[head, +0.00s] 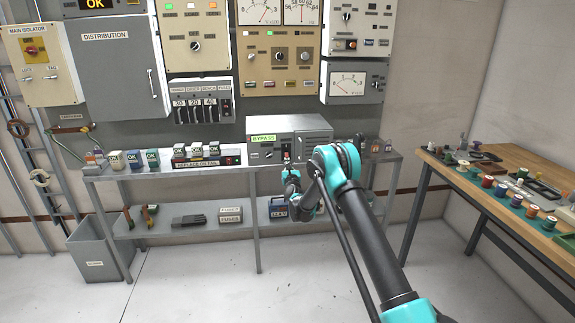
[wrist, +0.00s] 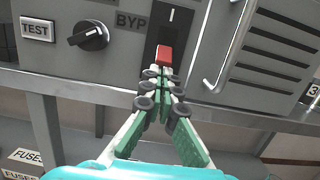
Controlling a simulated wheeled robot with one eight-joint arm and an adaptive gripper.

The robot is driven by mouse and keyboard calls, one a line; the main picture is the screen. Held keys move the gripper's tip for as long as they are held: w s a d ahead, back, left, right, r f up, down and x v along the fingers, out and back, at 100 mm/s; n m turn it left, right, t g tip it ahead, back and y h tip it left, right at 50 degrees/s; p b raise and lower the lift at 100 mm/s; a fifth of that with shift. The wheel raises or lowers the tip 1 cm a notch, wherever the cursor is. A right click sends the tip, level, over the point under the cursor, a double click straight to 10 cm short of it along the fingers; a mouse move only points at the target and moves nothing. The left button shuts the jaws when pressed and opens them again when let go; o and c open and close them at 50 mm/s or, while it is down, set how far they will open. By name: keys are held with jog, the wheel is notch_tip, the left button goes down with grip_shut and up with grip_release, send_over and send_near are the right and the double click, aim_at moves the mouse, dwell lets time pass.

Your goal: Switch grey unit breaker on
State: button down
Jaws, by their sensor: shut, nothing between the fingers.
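In the head view my gripper (head: 287,168) is in front of the unit and the breaker is hardly visible.
A TEST/BYP knob (wrist: 89,37) sits left of the breaker, and a vertical handle (wrist: 230,50) and vents sit right of it. The metal shelf (head: 220,168) runs below the unit. A wooden workbench (head: 535,165) stands at the right; the floor in front is clear.

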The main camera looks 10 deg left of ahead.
jog(key=shift+s+d+r, duration=0.1)
jog(key=shift+s+r, duration=0.2)
jog(key=shift+r, duration=0.05)
dwell(0.5)
jog(key=shift+s+r, duration=0.3)
jog(key=shift+r, duration=0.6)
